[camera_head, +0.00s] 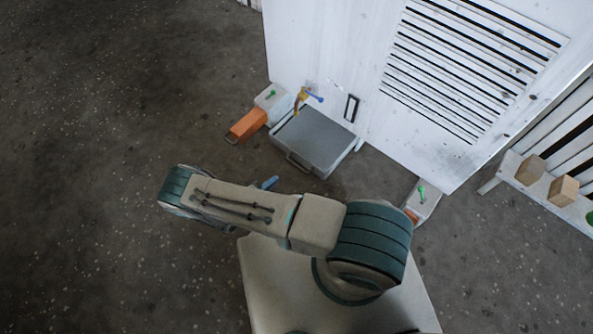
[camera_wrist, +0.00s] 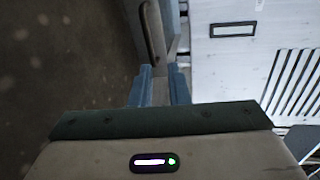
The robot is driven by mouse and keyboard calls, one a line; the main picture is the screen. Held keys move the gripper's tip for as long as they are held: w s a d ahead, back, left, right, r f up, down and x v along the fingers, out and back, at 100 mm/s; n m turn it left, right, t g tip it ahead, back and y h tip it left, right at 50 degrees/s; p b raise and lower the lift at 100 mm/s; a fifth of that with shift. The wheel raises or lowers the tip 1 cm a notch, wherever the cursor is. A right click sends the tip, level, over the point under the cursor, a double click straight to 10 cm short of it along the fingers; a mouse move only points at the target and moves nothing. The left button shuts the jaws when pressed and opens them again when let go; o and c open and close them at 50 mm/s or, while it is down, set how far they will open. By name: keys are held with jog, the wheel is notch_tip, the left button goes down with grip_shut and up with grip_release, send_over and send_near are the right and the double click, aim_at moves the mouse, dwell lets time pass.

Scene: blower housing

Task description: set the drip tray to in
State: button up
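The drip tray (camera_head: 314,137) is a grey, flat-topped box sticking out from the foot of the white housing (camera_head: 340,50). A bar handle (camera_head: 298,163) runs along its front edge. In the wrist view part of the tray (camera_wrist: 170,22) and its handle (camera_wrist: 151,35) show at the top, just beyond my fingers. My gripper (camera_wrist: 161,82) has two blue fingers apart, with a gap and nothing held between them. In the head view only a blue fingertip of my gripper (camera_head: 269,183) shows, in front of the tray; my arm hides the rest.
An orange block (camera_head: 248,124) sticks out of a white box (camera_head: 272,102) left of the tray. A yellow valve with a blue lever (camera_head: 314,96) stands above the tray's back. Another white box (camera_head: 423,201) is at right. Wooden blocks (camera_head: 563,188) sit on a ledge. Floor at left is clear.

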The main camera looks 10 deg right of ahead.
aim_at(297, 166)
jog(key=shift+n+t, duration=0.4)
jog(key=shift+n, duration=0.3)
jog(key=b+x, duration=0.1)
jog(key=x, duration=0.3)
jog(key=f+b+x, duration=0.1)
jog(key=x, duration=0.4)
jog(key=f+b+x, duration=0.1)
jog(key=x, duration=0.4)
jog(key=shift+s+d+f+b, duration=0.1)
jog(key=shift+s+f+b, duration=0.2)
jog(key=shift+s, duration=0.05)
grip_shut()
